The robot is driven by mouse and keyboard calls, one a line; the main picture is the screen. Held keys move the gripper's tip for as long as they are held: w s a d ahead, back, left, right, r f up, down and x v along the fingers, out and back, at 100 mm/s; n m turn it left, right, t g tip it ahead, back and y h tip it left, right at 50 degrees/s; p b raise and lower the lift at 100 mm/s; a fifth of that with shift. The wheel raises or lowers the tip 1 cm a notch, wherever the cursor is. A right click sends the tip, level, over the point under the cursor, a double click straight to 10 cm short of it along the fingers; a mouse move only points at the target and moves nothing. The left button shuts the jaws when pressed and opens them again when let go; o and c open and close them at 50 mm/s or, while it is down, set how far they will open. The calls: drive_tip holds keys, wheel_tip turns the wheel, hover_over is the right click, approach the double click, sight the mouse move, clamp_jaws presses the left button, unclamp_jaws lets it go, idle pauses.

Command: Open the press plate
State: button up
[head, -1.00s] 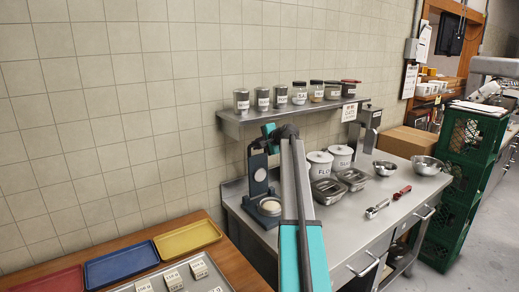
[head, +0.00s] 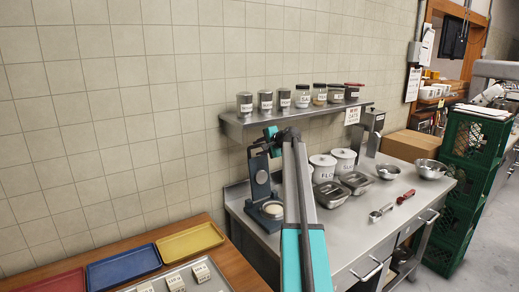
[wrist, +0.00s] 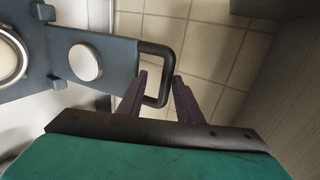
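The press (head: 262,185) is a dark blue stand at the left end of the steel counter. Its upright plate rises at the back, and a pale round disc (head: 271,209) lies on its base. In the wrist view the blue plate (wrist: 110,62) carries a round pale pad (wrist: 85,62), with a dark U-shaped handle (wrist: 162,95) at its end. My gripper (wrist: 160,76) is open, its two dark fingers apart on either side of part of the handle. I cannot tell whether they touch it. In the head view my gripper (head: 264,143) is near the press top, its fingertips unclear.
A shelf (head: 300,116) with several jars overhangs the counter (head: 335,225). White canisters (head: 323,170) and metal pans (head: 331,194) stand right of the press. Bowls and scoops lie farther right. Red, blue and yellow trays (head: 190,241) are at lower left; green crates (head: 470,190) stand at right.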

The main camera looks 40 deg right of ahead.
drive_tip(key=b+v, duration=0.3)
drive_tip(key=v, duration=1)
drive_tip(key=shift+s+r+b, duration=0.2)
drive_tip(key=shift+s+b, duration=0.1)
drive_tip(key=shift+b, duration=0.1)
